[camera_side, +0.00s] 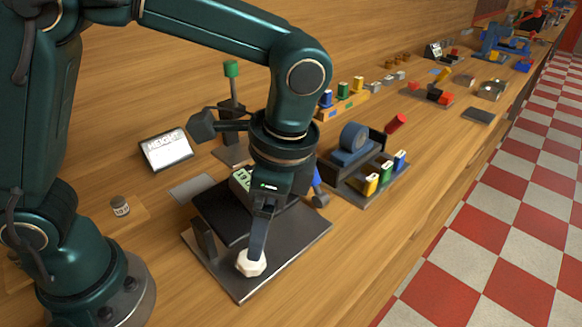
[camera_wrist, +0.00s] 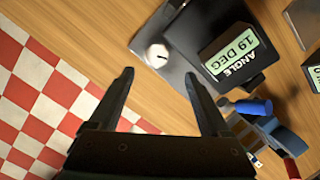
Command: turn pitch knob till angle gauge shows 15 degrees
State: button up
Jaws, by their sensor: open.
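The white pitch knob (camera_side: 250,263) sits near the front corner of a dark base plate (camera_side: 304,240). It also shows in the wrist view (camera_wrist: 157,54), with a small dark mark on top. My gripper (camera_wrist: 159,74) is open, with nothing between its fingers. In the wrist view the knob lies just beyond the fingertips, roughly centred between them. In the side view my gripper (camera_side: 258,240) points down, and a finger overlaps the knob's upper edge; contact cannot be told. The angle gauge (camera_wrist: 231,54) appears upside down and reads 19 DEG. In the side view my gripper partly hides its green display (camera_side: 241,180).
A dark upright post (camera_side: 204,239) stands at the plate's left edge. A HEIGHT display (camera_side: 167,151) and a small jar (camera_side: 120,205) are to the left. A blue roll holder (camera_side: 352,146) with coloured blocks stands right. Wooden bench is clear at front right.

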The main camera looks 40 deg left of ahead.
aim_at(252, 265)
jog(key=f+m+y, duration=0.1)
jog(key=f+m+g, duration=0.1)
jog(key=shift+s+d+f+m+y, duration=0.2)
jog(key=shift+f+m+y, duration=0.1)
jog(key=shift+f+y, duration=0.1)
jog(key=shift+x, duration=2.45)
